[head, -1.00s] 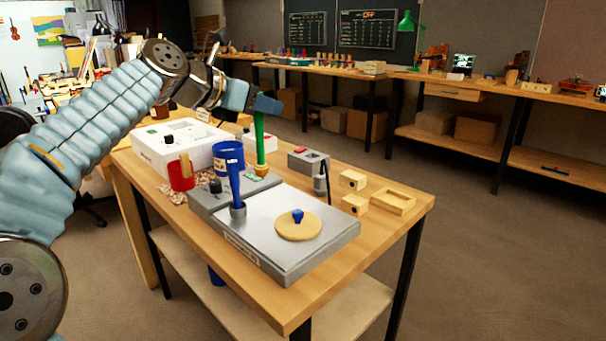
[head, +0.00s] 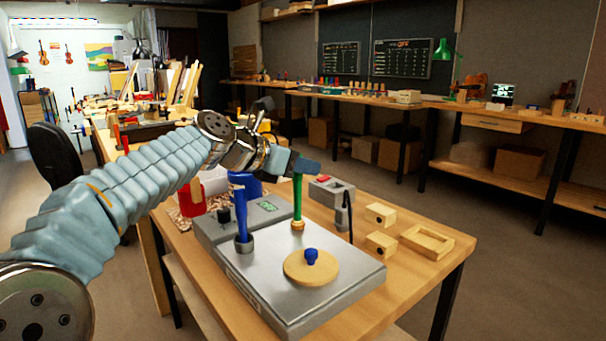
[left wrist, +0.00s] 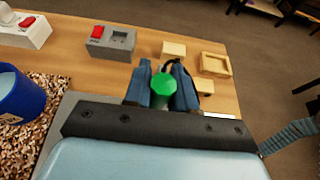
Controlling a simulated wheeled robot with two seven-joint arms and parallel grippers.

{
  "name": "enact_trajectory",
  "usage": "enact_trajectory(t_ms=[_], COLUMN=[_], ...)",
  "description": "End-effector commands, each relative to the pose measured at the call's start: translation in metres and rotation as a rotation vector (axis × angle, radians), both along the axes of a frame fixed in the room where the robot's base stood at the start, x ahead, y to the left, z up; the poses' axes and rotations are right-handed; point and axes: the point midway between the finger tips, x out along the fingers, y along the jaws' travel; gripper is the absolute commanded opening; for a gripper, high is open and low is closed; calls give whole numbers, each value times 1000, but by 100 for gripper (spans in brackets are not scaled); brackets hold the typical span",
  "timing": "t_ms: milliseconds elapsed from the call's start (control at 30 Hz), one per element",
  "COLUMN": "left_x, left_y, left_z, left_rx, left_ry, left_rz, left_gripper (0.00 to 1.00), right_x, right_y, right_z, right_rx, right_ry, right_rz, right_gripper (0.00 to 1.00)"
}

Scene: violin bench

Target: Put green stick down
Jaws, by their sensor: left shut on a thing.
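The green stick (head: 298,190) stands about upright in my left gripper (head: 304,166), which is shut on its upper part. Its brownish lower end is at the back right part of the flat grey metal device (head: 275,285); I cannot tell if it touches. In the left wrist view the stick's green top (left wrist: 163,83) shows between the two blue fingers of the left gripper (left wrist: 160,90). My right gripper is not in view.
A blue stick (head: 241,212) stands in a grey holder on the device. A round wooden disc (head: 298,272) with a blue knob lies in front. Wooden blocks (head: 381,245) and a wooden tray (head: 426,243) are at the right. A blue cup (left wrist: 18,97) is at the left.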

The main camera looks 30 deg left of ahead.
Motion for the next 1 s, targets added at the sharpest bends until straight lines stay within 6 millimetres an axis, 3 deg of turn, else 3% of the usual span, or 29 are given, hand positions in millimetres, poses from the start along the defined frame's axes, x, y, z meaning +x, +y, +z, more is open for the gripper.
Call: enact_trajectory(t_ms=[333, 367, 500, 833, 1000], left_x=[0, 0, 0, 0, -21], left_y=[0, 0, 0, 0, 9], left_z=[-5, -5, -4, 0, 8], left_rx=[0, 0, 0, 1, 1], left_ry=[-1, -1, -1, -1, -4], left_rz=[0, 0, 0, 1, 4], left_gripper=[0, 28, 49, 50, 50], right_x=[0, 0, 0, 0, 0], right_y=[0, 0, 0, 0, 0], right_z=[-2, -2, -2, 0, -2], right_rx=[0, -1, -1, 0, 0], right_ry=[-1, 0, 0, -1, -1], right_rz=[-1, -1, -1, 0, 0], right_gripper=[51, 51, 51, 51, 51])
